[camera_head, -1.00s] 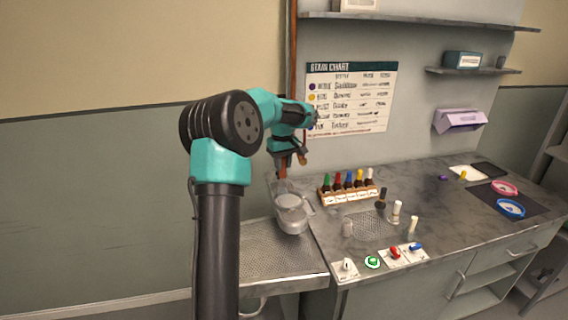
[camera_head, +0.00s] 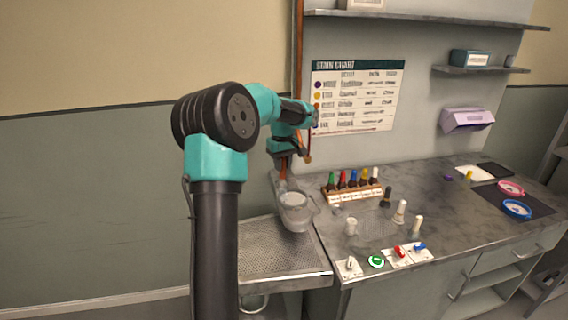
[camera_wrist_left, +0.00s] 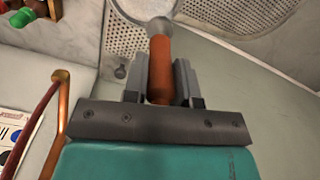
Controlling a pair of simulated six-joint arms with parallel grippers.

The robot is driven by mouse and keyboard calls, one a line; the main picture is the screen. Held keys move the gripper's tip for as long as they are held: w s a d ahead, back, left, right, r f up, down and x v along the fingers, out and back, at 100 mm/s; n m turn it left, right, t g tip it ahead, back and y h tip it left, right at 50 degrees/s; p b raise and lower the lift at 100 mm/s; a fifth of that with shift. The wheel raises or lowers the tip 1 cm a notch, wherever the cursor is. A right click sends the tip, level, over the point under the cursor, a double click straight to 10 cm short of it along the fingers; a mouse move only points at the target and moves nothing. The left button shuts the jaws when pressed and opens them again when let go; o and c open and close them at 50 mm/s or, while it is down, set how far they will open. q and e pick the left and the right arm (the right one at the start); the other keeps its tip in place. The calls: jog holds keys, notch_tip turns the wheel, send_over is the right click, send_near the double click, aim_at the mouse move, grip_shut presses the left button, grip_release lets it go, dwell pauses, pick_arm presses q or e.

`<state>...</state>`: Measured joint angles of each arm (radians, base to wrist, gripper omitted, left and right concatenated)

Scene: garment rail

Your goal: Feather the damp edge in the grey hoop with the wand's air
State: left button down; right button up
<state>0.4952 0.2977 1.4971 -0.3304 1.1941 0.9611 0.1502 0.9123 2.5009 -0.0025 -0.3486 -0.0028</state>
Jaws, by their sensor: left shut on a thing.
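My left gripper (camera_head: 283,165) points down over the left part of the bench. In the left wrist view its two fingers (camera_wrist_left: 161,62) are shut on an orange handle (camera_wrist_left: 160,75), seemingly the wand's. The handle meets a pale grey end at the top of that view. There a round, grey-rimmed, see-through piece (camera_wrist_left: 143,12) shows, cut off by the frame edge. In the head view a clear rounded piece with a pale ring (camera_head: 294,200) sits just below the gripper. I cannot tell whether it is the grey hoop, and no damp edge can be made out. My right gripper is not in view.
A perforated metal tray (camera_head: 270,250) lies below. To the right are a rack of coloured bottles (camera_head: 353,192), loose bottles (camera_head: 400,212), switches (camera_head: 401,254) and a green button (camera_head: 376,261). Pink (camera_head: 511,188) and blue (camera_head: 517,209) hoops lie at the far right.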

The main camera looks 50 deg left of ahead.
pick_arm(q)
jog(key=shift+s+d, duration=0.1)
jog(key=shift+s, duration=0.05)
jog(key=shift+s+d, duration=0.7)
jog(key=shift+d, duration=0.05)
jog(key=shift+d, duration=0.1)
dwell(0.4)
jog(key=shift+s+d, duration=0.15)
jog(key=shift+d, duration=1)
jog(key=shift+d, duration=0.1)
jog(key=shift+w+d, duration=0.3)
jog(key=shift+d, duration=0.2)
jog(key=shift+w+d, duration=0.3)
jog(key=shift+d, duration=0.2)
jog(key=shift+w, duration=0.1)
